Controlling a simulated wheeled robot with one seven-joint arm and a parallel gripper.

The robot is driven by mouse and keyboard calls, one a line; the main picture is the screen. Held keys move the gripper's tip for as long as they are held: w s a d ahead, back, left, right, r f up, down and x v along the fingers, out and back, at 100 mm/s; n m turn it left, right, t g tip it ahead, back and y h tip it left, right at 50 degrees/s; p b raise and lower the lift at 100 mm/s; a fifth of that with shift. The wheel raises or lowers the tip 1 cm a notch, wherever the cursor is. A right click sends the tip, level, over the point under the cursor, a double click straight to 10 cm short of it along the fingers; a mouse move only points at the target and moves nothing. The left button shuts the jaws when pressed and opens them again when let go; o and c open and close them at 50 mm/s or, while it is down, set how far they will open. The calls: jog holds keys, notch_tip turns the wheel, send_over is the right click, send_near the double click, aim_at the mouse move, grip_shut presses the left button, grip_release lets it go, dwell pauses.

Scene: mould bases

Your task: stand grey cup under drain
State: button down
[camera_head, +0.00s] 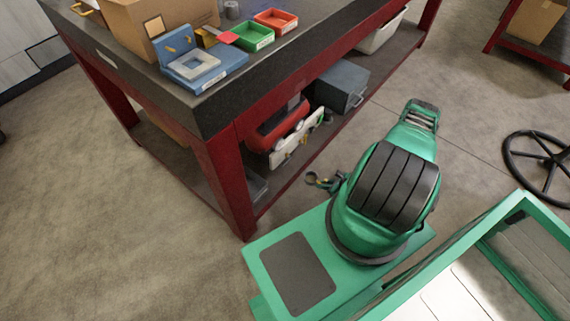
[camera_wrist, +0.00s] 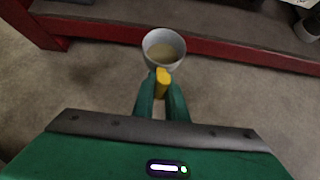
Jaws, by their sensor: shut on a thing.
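In the wrist view, a light grey cup (camera_wrist: 151,41) with a yellowish inside is at the tips of my gripper (camera_wrist: 162,84). The green fingers are shut on the cup's yellow handle (camera_wrist: 162,76), on its near side. The cup's mouth faces the camera, and bare floor shows around it. I cannot pick out a drain in either view.
A dark-topped workbench (camera_head: 250,84) with red legs carries a blue block with a pale square frame (camera_head: 194,66), green tray (camera_head: 253,37), red tray (camera_head: 276,20) and cardboard box (camera_head: 130,30). Its lower shelf holds a grey box (camera_head: 341,84) and a red object (camera_head: 275,127). Floor at left is clear.

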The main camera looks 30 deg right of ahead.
jog(key=w+a, duration=0.2)
jog(key=w, duration=0.3)
jog(key=w+a, duration=0.2)
jog(key=w, duration=0.4)
jog(key=w+a+f, duration=0.1)
jog(key=w+a, duration=0.1)
jog(key=w, duration=0.3)
jog(key=shift+w+a, duration=0.15)
jog(key=shift+w, duration=0.2)
jog(key=shift+f, duration=0.3)
jog(key=c, duration=1.8)
grip_release()
jog(key=shift+o, duration=0.2)
